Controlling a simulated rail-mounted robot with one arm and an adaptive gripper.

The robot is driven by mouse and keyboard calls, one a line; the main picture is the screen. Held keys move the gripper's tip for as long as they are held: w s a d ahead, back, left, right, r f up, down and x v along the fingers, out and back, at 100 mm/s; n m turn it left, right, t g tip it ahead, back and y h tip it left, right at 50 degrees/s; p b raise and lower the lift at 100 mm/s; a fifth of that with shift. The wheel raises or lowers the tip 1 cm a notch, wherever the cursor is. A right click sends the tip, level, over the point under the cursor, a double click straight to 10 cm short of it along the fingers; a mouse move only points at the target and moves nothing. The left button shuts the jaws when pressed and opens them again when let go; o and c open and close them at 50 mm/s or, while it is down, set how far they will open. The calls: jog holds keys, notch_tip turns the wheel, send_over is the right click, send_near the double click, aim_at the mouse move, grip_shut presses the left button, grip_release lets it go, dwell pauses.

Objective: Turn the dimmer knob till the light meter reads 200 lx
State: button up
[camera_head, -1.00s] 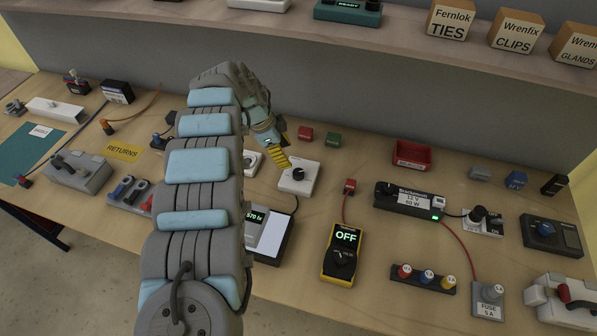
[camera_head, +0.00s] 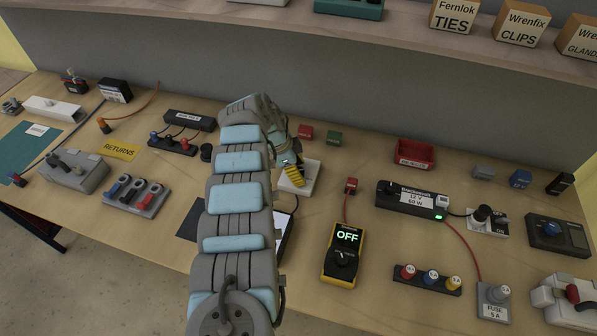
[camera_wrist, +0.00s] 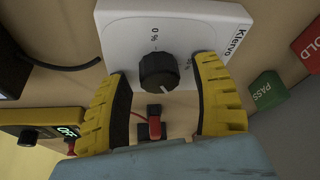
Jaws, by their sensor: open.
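The dimmer is a white square plate marked "Klervo" (camera_wrist: 205,25) with a black knob (camera_wrist: 158,72) and percent marks, seen in the wrist view. In the head view the white plate (camera_head: 312,178) is partly behind my gripper (camera_head: 287,180). My gripper (camera_wrist: 160,105) is open, its yellow fingers on either side of the knob with a gap to each. I cannot tell how far its tips stand from the plate. The light meter (camera_head: 283,238) is mostly hidden behind my arm, and its reading does not show.
A yellow multimeter reading OFF (camera_head: 342,252) stands right of my arm. A red block (camera_head: 305,133) and a green block (camera_head: 334,138) stand behind the dimmer. A small red connector (camera_wrist: 154,125) shows between my fingers. A power supply (camera_head: 411,200) is further right.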

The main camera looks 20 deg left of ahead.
grip_shut()
